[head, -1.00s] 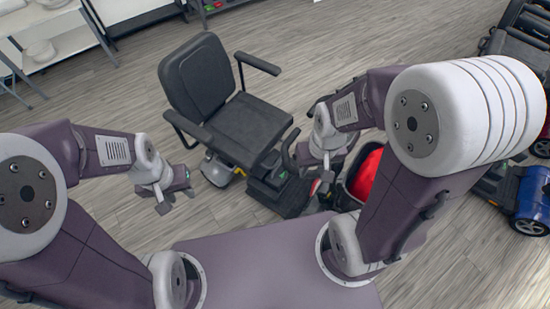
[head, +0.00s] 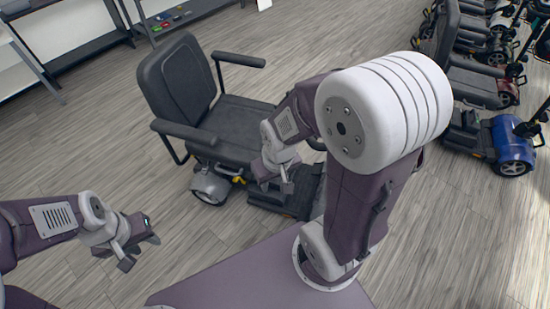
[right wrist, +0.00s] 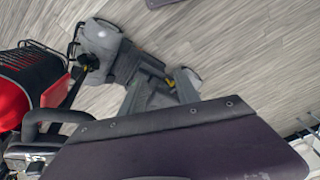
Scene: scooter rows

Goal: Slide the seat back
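The mobility scooter's seat is dark grey, with a tall backrest (head: 178,82), a cushion (head: 232,122) and two armrests. The near armrest (head: 184,131) and far armrest (head: 238,59) stick out toward the right. My right gripper (head: 275,184) is in front of the cushion, over the scooter's footboard, open and holding nothing that I can see. My left gripper (head: 140,252) is open and empty over the floor, left of and nearer than the scooter.
More scooters stand in rows at the right, including one with a blue body (head: 512,140). A dark low shelf (head: 185,18) stands at the back. Bare wooden floor lies left of the scooter.

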